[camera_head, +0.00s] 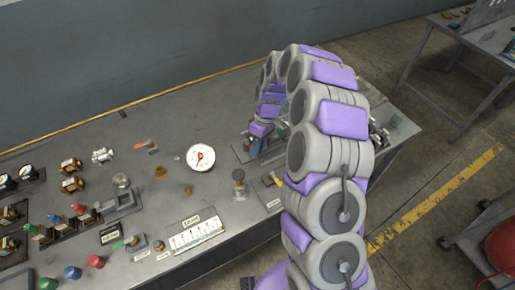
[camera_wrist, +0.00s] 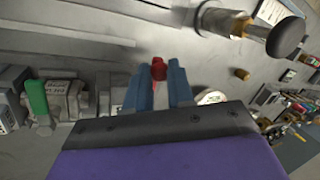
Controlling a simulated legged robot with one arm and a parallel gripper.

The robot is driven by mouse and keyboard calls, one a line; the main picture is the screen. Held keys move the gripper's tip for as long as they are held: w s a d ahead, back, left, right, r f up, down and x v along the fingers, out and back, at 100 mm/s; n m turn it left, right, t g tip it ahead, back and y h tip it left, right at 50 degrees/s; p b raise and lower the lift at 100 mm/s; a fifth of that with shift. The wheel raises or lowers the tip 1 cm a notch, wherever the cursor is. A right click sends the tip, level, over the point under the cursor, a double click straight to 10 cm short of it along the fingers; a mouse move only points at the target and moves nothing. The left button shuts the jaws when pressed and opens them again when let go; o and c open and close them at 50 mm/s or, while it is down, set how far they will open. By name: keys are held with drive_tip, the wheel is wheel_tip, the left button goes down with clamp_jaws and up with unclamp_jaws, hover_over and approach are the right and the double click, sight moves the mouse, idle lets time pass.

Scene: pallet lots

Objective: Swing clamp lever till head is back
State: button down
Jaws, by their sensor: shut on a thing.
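My gripper (camera_wrist: 159,80) has its two blue fingers closed around a red tip (camera_wrist: 158,70), which looks like the grip of the clamp lever. Most of the lever is hidden by the fingers and the gripper body. In the head view my gripper (camera_head: 256,143) is low over the bench beside a dark base plate, right of the white gauge. The red tip cannot be made out there. My arm covers part of this area. I cannot clearly tell the clamp's head or its position.
The bench (camera_head: 140,130) carries a white dial gauge (camera_head: 200,157) and several valves and switches at left. A black-topped knob (camera_wrist: 286,37) on a brass stem stands near my gripper. A green-tipped part (camera_wrist: 37,97) is at left in the wrist view.

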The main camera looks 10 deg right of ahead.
drive_tip(key=shift+w, duration=0.15)
drive_tip(key=c, duration=1)
unclamp_jaws()
drive_tip(key=shift+f, duration=0.1)
drive_tip(key=shift+o, duration=0.2)
drive_tip(key=shift+w+a+f, duration=0.1)
drive_tip(key=shift+a, duration=0.05)
drive_tip(key=shift+r, duration=0.2)
drive_tip(key=p+v, duration=0.3)
drive_tip(key=v, duration=1.4)
